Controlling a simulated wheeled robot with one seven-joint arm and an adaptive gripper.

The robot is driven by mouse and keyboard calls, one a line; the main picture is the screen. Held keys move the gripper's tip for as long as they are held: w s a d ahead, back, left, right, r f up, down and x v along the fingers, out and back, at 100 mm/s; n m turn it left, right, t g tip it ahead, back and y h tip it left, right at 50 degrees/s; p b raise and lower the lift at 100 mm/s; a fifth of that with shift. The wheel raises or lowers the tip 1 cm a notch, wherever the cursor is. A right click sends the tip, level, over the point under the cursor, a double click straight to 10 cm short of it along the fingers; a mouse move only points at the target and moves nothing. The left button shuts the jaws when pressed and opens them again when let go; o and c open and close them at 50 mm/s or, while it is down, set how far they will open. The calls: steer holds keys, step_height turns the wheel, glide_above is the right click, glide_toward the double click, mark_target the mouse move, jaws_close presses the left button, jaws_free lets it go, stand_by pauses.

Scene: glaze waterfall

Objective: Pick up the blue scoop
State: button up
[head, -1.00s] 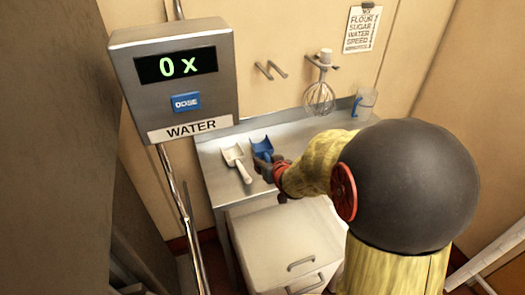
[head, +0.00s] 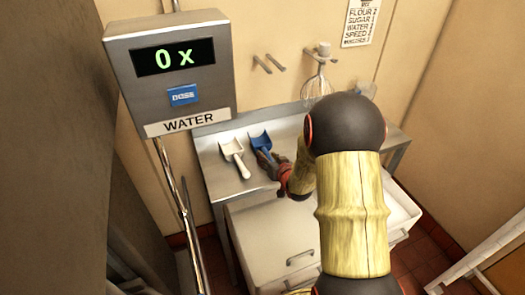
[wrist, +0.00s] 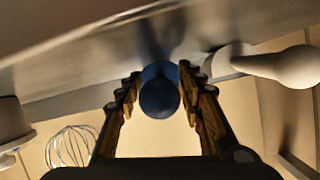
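The blue scoop (head: 259,141) lies on the metal counter in the head view, its pan toward the wall and its handle toward my gripper (head: 272,162). In the wrist view the rounded blue end of the scoop's handle (wrist: 160,97) sits between the two fingers of my gripper (wrist: 160,80). The fingers stand on both sides of the handle with narrow gaps, and no firm grip shows. My gripper hides part of the handle in the head view.
A white scoop (head: 234,153) lies just left of the blue one and shows in the wrist view (wrist: 285,66). A whisk (head: 318,85) hangs on the wall. The water dispenser (head: 170,75) stands at left. A white lidded bin (head: 265,230) is in front of the counter (head: 217,180).

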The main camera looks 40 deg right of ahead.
steer(key=shift+w+d+f, duration=0.1)
steer(key=shift+w+f, duration=0.05)
steer(key=shift+w, duration=0.4)
steer(key=shift+c, duration=0.4)
jaws_close()
